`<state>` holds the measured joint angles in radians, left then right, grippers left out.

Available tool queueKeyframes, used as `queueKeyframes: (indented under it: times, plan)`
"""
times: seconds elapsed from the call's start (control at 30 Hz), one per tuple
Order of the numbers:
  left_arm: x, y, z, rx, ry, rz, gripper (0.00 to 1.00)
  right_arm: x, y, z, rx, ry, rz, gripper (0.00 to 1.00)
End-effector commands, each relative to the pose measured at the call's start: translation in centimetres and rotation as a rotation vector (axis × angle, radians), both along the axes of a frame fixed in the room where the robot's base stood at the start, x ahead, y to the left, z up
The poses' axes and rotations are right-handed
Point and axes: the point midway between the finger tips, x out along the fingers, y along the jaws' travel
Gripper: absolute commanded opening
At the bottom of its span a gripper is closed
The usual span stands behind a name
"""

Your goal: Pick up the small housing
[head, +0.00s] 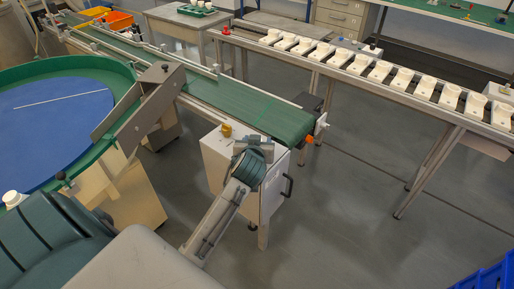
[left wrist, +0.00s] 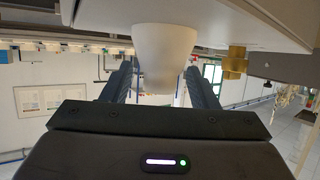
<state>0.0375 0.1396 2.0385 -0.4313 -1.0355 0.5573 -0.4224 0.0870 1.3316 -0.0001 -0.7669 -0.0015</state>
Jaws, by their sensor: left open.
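The small housing (left wrist: 165,52), a white tapered piece, shows in the left wrist view between my left gripper's two fingers (left wrist: 162,82). It meets a pale flat surface (left wrist: 105,14) at the top of that view, which appears upside down. The fingers are open on both sides of it; I cannot tell whether they touch it. In the head view my left gripper (head: 248,146) is low over the top of a white cabinet (head: 213,146) beside the green belt's end. The housing cannot be made out there, apparently hidden by the gripper. My right gripper is not in view.
A small brass-coloured piece (head: 227,130) stands on the cabinet close to my left gripper; it also shows in the left wrist view (left wrist: 235,62). The green belt conveyor (head: 260,112) runs behind. A rail (head: 345,75) carries several white parts. Open floor (head: 345,190) lies right.

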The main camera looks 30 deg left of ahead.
Motion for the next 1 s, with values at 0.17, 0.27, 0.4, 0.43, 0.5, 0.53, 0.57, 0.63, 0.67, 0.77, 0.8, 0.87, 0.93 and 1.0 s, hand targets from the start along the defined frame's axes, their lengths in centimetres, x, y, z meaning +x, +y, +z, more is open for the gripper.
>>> queueKeyframes:
  times: [0.17, 0.27, 0.4, 0.43, 0.5, 0.53, 0.57, 0.63, 0.67, 0.77, 0.8, 0.87, 0.93, 1.0]
  plan:
    - [0.0, 0.0, 0.0, 0.0, 0.0, 0.0, 0.34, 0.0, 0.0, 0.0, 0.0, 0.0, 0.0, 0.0]
    - [0.0, 0.0, 0.0, 0.0, 0.0, 0.0, 0.14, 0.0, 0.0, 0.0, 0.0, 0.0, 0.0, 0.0]
    - [0.0, 0.0, 0.0, 0.0, 0.001, 0.0, 0.11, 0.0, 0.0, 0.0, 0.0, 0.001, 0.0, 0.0]
    - [0.0, 0.0, 0.0, 0.0, 0.001, 0.0, 0.11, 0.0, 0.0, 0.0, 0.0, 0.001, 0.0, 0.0]
    - [0.0, 0.0, 0.0, 0.0, 0.001, 0.0, 0.11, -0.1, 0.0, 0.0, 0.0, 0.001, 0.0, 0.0]
    - [0.0, 0.0, 0.0, 0.0, 0.001, 0.0, 0.11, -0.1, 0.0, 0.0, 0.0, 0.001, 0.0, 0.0]
    - [0.0, 0.0, 0.0, 0.0, 0.001, 0.0, 0.11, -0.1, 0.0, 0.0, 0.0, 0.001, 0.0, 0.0]
    - [0.0, 0.0, 0.1, 0.0, 0.0, 0.0, 0.11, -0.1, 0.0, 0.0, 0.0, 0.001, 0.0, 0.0]
    - [0.0, 0.0, 0.3, 0.0, -0.001, 0.0, 0.11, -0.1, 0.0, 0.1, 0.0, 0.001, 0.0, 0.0]
    - [0.0, 0.0, 1.5, -0.001, -0.004, 0.0, 0.11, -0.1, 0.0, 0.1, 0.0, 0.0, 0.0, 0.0]
    - [0.0, 0.0, 2.2, 0.0, -0.005, 0.0, 0.11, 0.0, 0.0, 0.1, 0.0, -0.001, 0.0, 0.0]
    - [0.0, 0.0, 3.5, 0.001, -0.006, 0.0, 0.11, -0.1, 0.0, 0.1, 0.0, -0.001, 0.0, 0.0]
    - [0.0, 0.0, 5.0, 0.001, -0.006, 0.0, 0.11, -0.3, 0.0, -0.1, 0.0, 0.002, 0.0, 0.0]
    - [0.0, 0.0, 6.4, 0.001, -0.006, 0.0, 0.11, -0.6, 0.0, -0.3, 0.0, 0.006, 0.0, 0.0]
